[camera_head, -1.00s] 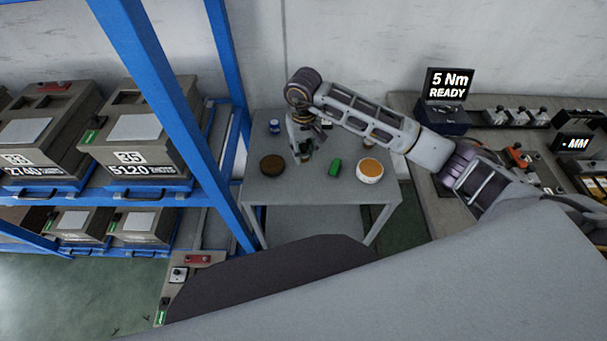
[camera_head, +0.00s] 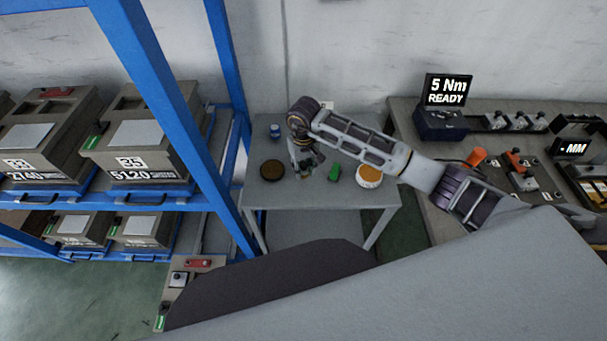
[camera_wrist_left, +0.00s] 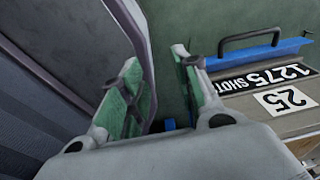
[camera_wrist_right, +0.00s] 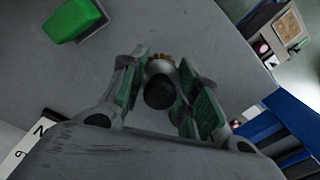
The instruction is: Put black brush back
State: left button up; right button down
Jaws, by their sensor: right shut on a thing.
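My right gripper (camera_head: 304,168) is low over the small grey table (camera_head: 330,197), between a brown round disc and a green block. In the right wrist view, my right gripper (camera_wrist_right: 163,80) is shut on the black brush (camera_wrist_right: 159,92). The brush shows its round black end towards the camera, with a pale collar and a bit of yellowish-brown beyond it. Whether the brush touches the table is unclear. My left gripper (camera_wrist_left: 160,75) is open and empty in the left wrist view, beside a shelf bin; it is not visible in the head view.
On the table are the brown disc (camera_head: 272,170), green block (camera_head: 334,172), white tub with orange top (camera_head: 369,176) and small blue-and-white jar (camera_head: 275,131). A blue rack (camera_head: 165,95) with bins stands left. A workbench (camera_head: 418,130) with devices is right.

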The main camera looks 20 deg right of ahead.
aim_at(303, 175)
jog(key=shift+f, duration=1.85)
jog(key=shift+f, duration=0.15)
jog(key=c, duration=1.1)
grip_release()
jog(key=shift+o, duration=0.2)
jog(key=shift+r, duration=6.15)
